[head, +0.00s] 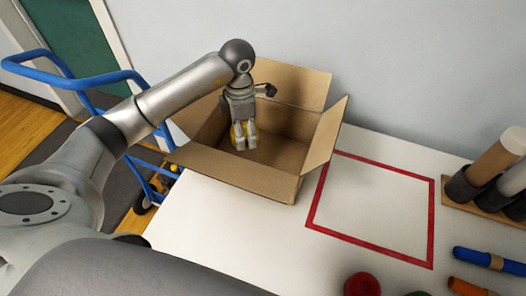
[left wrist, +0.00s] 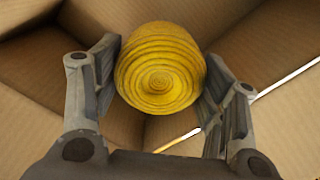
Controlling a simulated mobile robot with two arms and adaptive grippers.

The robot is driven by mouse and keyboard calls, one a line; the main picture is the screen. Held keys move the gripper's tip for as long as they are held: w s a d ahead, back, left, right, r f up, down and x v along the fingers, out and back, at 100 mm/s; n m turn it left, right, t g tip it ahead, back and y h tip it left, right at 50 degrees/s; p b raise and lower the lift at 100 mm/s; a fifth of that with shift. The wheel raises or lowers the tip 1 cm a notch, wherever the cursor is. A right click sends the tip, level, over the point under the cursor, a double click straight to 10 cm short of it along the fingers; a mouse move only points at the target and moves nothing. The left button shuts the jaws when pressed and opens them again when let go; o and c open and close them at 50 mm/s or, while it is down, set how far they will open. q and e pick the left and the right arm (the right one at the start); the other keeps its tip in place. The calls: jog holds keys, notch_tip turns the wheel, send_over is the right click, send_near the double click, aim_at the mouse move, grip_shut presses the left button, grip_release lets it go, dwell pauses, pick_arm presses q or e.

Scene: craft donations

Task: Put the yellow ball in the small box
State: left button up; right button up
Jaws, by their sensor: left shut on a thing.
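The small box is an open cardboard box (head: 245,178) with its flaps spread, on the white table. My left gripper (head: 240,143) reaches down inside the box from above. It is shut on the yellow ball (left wrist: 160,70), a ridged, yarn-like ball that sits between the two fingers in the left wrist view. In the head view only a sliver of the ball shows behind the fingers. Cardboard walls surround it in the left wrist view. I cannot tell whether the ball touches the box floor. My right gripper is not in view.
A red square outline (head: 433,225) marks the table right of the box, with bare surface inside. A red ball (head: 361,284) and blue (head: 488,260) and orange rolls (head: 468,287) lie at the front right. A rack with tubes (head: 490,160) stands far right. A blue cart (head: 95,78) is at left.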

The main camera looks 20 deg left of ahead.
pick_arm(q)
notch_tip(320, 180, down, 6)
jog(key=shift+r+p, duration=0.1)
jog(key=shift+p, duration=0.4)
jog(key=shift+f, duration=0.6)
notch_tip(320, 180, down, 3)
jog(key=shift+f+p, duration=0.15)
jog(key=shift+p, duration=0.15)
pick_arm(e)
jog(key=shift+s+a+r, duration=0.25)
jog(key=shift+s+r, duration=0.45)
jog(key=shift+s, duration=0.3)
pick_arm(q)
jog(key=shift+f, duration=0.2)
jog(key=o, duration=1.1)
jog(key=shift+c, duration=0.2)
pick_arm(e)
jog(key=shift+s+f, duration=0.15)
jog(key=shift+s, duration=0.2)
pick_arm(q)
jog(key=shift+r, duration=0.15)
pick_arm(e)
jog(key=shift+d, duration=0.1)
